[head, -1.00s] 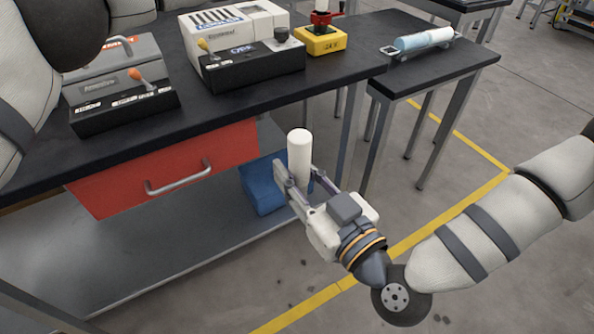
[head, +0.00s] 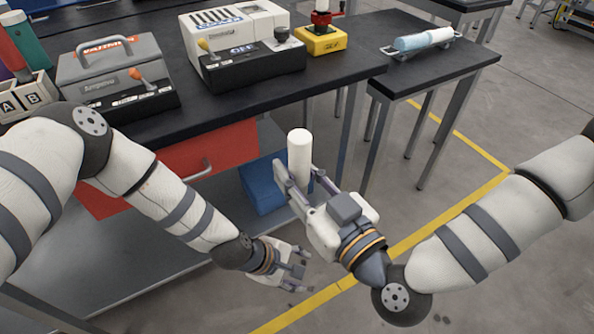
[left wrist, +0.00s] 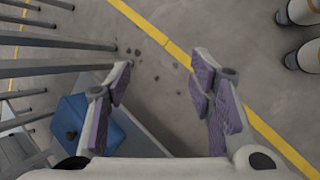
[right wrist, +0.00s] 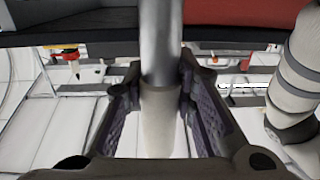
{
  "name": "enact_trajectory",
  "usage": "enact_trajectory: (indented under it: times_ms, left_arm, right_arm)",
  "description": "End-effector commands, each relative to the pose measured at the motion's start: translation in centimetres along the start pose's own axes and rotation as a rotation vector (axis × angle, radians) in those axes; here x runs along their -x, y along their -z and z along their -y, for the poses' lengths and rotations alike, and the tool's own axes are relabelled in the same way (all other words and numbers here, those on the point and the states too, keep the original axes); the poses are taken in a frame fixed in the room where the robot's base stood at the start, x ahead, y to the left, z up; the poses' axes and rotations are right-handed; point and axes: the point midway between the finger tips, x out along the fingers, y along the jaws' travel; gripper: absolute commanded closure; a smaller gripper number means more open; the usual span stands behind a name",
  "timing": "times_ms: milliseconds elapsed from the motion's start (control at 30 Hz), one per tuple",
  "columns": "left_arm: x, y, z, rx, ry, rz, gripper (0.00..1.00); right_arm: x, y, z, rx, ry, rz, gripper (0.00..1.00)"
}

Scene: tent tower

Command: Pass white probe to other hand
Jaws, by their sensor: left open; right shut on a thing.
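The white probe (head: 300,150) stands upright in my right gripper (head: 303,186), in front of the bench in the head view. The right gripper is shut on its lower part, and the right wrist view shows the probe (right wrist: 162,110) between the finger pads. My left gripper (head: 303,270) is below and to the left of the right one in the head view, open and apart from the probe. In the left wrist view the left gripper (left wrist: 163,95) has its fingers spread with only floor between them.
The black bench (head: 345,50) carries a grey machine (head: 110,75), a white machine (head: 235,40) and a yellow box (head: 320,42). A red drawer (head: 225,150) and a blue bin (head: 262,185) are beneath. A blue and white roll (head: 422,40) lies on the right-hand table.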

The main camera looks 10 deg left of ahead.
Motion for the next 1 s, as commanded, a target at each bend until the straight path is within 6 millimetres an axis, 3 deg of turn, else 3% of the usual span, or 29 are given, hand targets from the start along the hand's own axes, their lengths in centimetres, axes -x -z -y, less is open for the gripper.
enact_trajectory:
  times_ms: [33, 200, 300, 400, 500, 633, 1000]
  left_arm:
    - [0.5, -0.5, 3.3, -0.102, 0.061, -0.003, 0.51]
    - [4.5, -0.2, 14.7, -0.477, 0.282, -0.002, 0.51]
    - [8.3, 0.8, 20.3, -0.684, 0.415, 0.014, 0.51]
    - [12.4, 2.0, 24.6, -0.855, 0.534, 0.041, 0.51]
    - [15.9, 2.9, 27.3, -0.98, 0.627, 0.067, 0.51]
    - [18.6, 3.5, 28.9, -1.068, 0.694, 0.091, 0.51]
    - [19.2, 3.7, 29.3, -1.088, 0.709, 0.098, 0.51]
  right_arm:
    - [0.0, 0.1, 0.0, 0.001, 0.0, -0.002, 1.0]
    - [0.0, 0.1, 0.0, 0.001, 0.0, -0.002, 1.0]
    - [0.0, 0.1, 0.0, 0.001, 0.0, -0.002, 1.0]
    - [0.0, 0.1, 0.0, 0.001, 0.0, -0.002, 1.0]
    - [0.0, 0.1, 0.0, 0.001, 0.0, -0.002, 1.0]
    - [0.0, 0.1, 0.0, 0.001, 0.0, -0.002, 1.0]
    - [0.0, 0.1, 0.0, 0.0, 0.0, -0.002, 1.0]
